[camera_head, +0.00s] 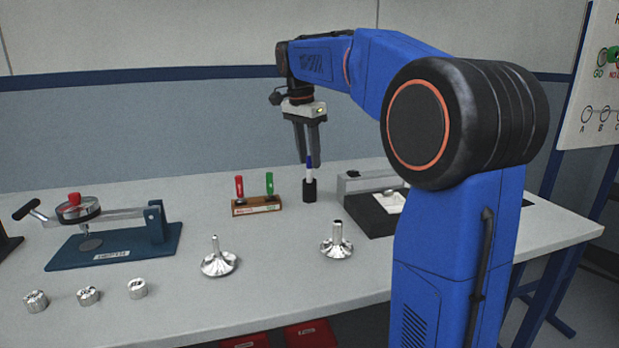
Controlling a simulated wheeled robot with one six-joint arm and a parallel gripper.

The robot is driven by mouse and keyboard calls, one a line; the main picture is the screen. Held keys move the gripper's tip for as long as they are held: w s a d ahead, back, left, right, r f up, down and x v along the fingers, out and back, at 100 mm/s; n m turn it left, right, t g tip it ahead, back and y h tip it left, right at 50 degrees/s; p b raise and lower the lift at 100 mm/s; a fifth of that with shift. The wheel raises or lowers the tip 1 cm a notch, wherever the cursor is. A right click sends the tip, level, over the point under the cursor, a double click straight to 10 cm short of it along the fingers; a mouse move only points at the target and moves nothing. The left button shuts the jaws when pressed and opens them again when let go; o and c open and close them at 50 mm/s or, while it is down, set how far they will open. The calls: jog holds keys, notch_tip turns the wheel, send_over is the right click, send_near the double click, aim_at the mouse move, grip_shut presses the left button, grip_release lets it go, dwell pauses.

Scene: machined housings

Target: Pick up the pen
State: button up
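The pen (309,163) stands upright in a small black holder (310,190) toward the back of the table. A blue band and a white part of it show above the holder's rim. My gripper (309,160) points straight down above the holder, with its dark fingers at the pen's upper part. A pale strip of the pen seems to show between the fingers. The fingers hide the rest of its top. I cannot tell whether they touch it or are closed on it.
A wooden block (256,206) with red and green handled tools stands left of the holder. A grey-black device (375,212) stands close on the right. Two metal flanged parts (219,262) (337,241) lie in front. A blue-based fixture (115,245) and several small metal cylinders (88,295) are at left.

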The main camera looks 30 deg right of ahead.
jog(key=shift+d+f, duration=0.1)
jog(key=shift+f, duration=0.5)
grip_shut()
